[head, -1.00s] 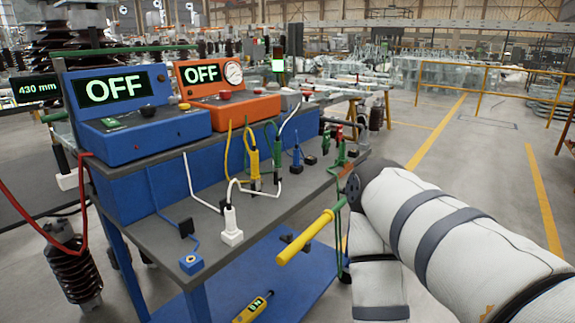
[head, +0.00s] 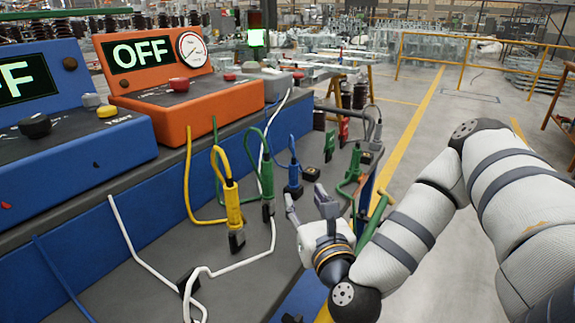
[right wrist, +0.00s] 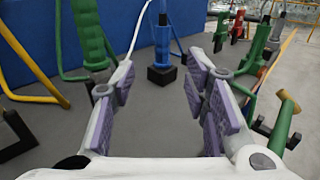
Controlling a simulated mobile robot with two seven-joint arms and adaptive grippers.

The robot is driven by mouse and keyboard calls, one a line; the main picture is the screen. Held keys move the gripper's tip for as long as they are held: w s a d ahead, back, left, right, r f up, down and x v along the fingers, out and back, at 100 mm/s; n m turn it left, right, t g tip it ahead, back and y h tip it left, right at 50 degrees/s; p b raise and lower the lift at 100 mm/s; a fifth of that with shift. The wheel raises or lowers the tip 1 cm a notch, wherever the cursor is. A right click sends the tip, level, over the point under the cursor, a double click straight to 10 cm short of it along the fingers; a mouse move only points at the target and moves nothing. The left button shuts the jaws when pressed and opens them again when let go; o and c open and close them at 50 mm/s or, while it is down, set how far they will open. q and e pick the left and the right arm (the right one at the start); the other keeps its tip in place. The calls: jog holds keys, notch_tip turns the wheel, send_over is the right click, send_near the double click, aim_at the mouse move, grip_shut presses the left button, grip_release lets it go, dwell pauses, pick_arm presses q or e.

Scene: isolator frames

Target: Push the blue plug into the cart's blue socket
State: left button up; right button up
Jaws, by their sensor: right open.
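The blue plug (head: 293,180) stands upright on the cart's grey top, with a blue cable rising from its upper end. In the right wrist view the blue plug (right wrist: 162,42) stands on a black base, ahead of and between the fingers. My right gripper (head: 305,198) is open and empty, just short of the plug and apart from it. Its two purple-padded fingers also show in the right wrist view (right wrist: 160,85). The cart's blue socket cannot be made out in the current views. My left gripper is out of view.
A green plug (head: 267,185) and a yellow plug (head: 233,210) stand left of the blue one. Green (head: 354,163) and red clamps stand to the right. A white cable (head: 235,266) lies across the cart top. The orange OFF console (head: 195,105) rises behind.

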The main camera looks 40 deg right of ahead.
aim_at(295, 176)
jog(key=x, duration=1)
jog(key=shift+w+d+p, duration=0.3)
jog(key=shift+p, duration=0.05)
grip_shut()
